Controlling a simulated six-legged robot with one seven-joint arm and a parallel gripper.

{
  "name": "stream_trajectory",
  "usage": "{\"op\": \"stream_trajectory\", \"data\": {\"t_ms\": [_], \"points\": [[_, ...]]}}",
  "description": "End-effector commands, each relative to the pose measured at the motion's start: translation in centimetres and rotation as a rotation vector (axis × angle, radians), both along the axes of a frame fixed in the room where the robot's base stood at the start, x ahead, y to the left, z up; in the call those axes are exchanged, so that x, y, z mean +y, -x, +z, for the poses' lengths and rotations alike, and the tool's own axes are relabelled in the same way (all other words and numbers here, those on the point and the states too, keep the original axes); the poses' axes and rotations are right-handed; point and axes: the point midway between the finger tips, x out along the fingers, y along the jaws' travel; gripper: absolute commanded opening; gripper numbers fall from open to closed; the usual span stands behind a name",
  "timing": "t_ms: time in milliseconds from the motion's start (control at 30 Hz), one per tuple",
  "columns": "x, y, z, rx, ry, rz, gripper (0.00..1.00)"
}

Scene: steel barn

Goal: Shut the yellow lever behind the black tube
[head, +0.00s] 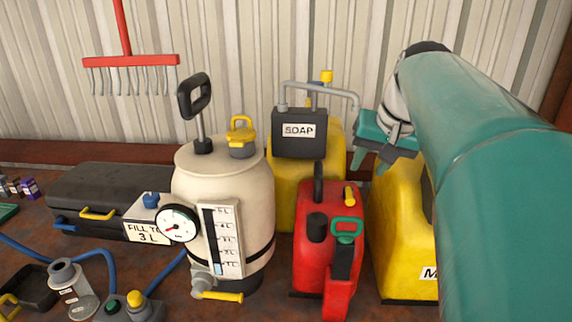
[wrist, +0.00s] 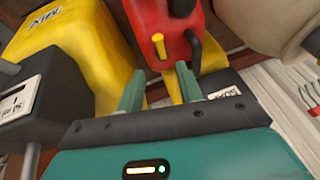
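A short yellow lever (head: 350,194) stands upright on the red can (head: 322,255), right of a black upright tube (head: 318,184). The wrist view shows the lever (wrist: 158,46) beside the curved black tube (wrist: 195,52); I cannot tell which lies behind. Another yellow lever (head: 222,296) sits at the cream tank's foot. My teal gripper (head: 372,162) hangs above and behind the red can, at the yellow jug's upper left. In the wrist view its fingers (wrist: 158,88) are apart, with yellow surface visible between them. It does not appear to touch the lever.
The cream tank (head: 222,190) with gauge and pump handle stands left. The soap box (head: 299,133) with grey pipe stands at the back. The yellow jug (head: 402,240) is right, partly hidden by my arm. A black case (head: 105,190), hoses and small items crowd the left. Little room between containers.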

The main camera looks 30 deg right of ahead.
Motion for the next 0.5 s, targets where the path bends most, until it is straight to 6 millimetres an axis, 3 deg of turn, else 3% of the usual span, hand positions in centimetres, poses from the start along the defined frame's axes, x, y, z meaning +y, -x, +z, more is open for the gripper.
{"op": "stream_trajectory", "data": {"t_ms": [200,500], "points": [[0.3,1.2,2.8,-0.002,0.001,0.002,0.36],[0.3,1.5,3.2,0.001,0.000,0.001,0.36]]}}
